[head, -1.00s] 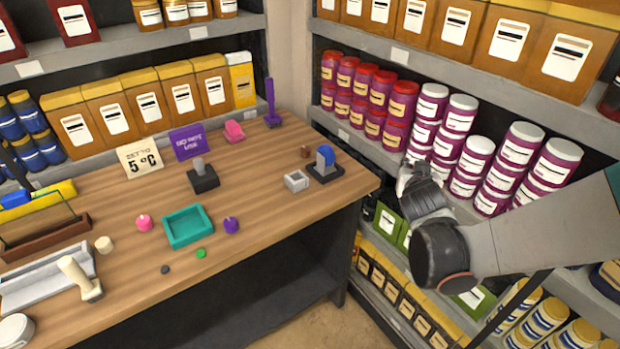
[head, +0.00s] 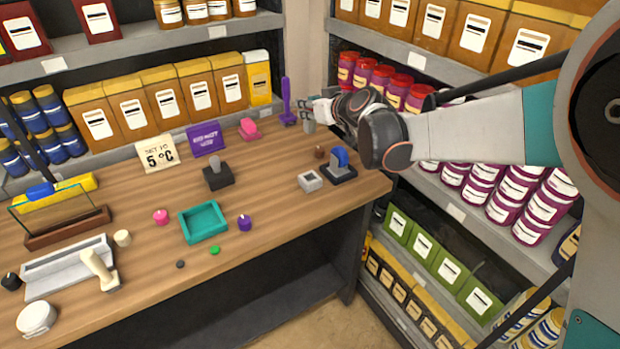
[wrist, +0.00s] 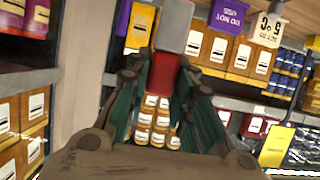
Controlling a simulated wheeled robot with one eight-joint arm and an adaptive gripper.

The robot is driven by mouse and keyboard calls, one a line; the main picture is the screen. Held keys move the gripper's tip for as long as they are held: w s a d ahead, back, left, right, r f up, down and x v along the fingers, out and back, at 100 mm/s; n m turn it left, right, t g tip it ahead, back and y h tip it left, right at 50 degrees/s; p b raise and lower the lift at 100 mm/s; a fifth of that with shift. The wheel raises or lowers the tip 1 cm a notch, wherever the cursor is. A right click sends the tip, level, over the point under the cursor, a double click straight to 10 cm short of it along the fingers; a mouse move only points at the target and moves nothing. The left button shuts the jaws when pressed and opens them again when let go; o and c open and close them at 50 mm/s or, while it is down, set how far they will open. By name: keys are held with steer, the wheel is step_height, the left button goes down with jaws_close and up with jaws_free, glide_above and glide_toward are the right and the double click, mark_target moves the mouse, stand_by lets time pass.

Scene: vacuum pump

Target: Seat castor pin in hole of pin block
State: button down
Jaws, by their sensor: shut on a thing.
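My gripper (head: 320,112) is above the table's back right corner in the head view. It is shut on the castor pin, whose grey part (head: 308,123) shows below the fingertips. In the wrist view the pin has a red part (wrist: 160,74) between the fingers and a grey block-like end (wrist: 174,24) beyond them. A small light grey block with a dark square opening (head: 310,181), apparently the pin block, sits near the table's right edge. The pin is in the air, apart from this block, farther back. The inside of the opening cannot be made out.
Beside the grey block stand a blue piece on a black base (head: 341,168) and a small brown cylinder (head: 319,152). A purple upright piece (head: 286,100) and a pink piece (head: 249,129) are at the back. Loaded shelves (head: 440,165) stand close on the right.

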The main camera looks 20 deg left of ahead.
step_height(320, 180, down, 19)
steer(key=b, duration=0.6)
steer(key=shift+f, duration=0.2)
steer(key=shift+f, duration=0.15)
steer(key=c, duration=1.4)
jaws_free()
steer(key=shift+r, duration=0.2)
steer(key=shift+s+d+r, duration=0.1)
steer(key=shift+s+d, duration=0.05)
steer(key=shift+d, duration=0.1)
steer(key=p+v, duration=0.3)
steer(key=v, duration=0.8)
steer(key=shift+d, duration=0.2)
steer(key=shift+s+r, duration=0.1)
